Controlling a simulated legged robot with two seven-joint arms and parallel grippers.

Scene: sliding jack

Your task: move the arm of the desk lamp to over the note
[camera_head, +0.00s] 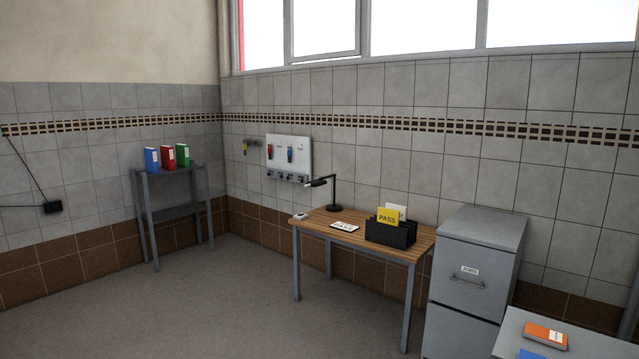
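A black desk lamp (334,194) stands upright at the back of a wooden-topped desk (310,224) against the tiled wall. Its arm and head (319,182) reach out to the left from the top of the post. A white note (345,227) with dark print lies flat on the desk, in front of the lamp and a little to the right of its post. The lamp head hangs to the left of the note. Neither of my grippers is in view.
A black file holder (390,233) with a yellow PASS card (388,221) stands right of the note. A small white object (301,216) lies at the desk's left edge. A grey cabinet (470,270) stands right of the desk. The floor (200,310) in front is clear.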

